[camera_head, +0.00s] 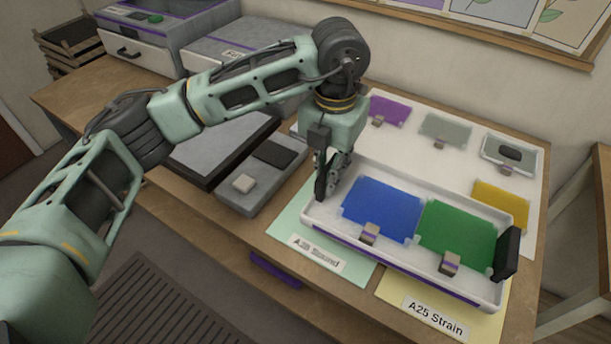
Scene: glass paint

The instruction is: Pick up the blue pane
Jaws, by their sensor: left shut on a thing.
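The blue pane (382,209) lies in the left half of a white tray (420,271), with a small grey-and-purple clip (370,233) at its front edge. A green pane (457,234) lies beside it on the right. My left gripper (328,184) points down at the tray's left end, just left of the blue pane and apart from it. It is shut on what looks like the tray's left black handle, which the fingers partly hide. The tray's right black handle (506,253) is free. My right gripper is not in view.
Behind the tray lie a purple pane (389,111), a grey pane (446,128), a framed pane (509,152) and a yellow pane (500,204). Labelled mats, green (285,227) and yellow (400,289), lie under the tray. A grey tray (246,197) is at left.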

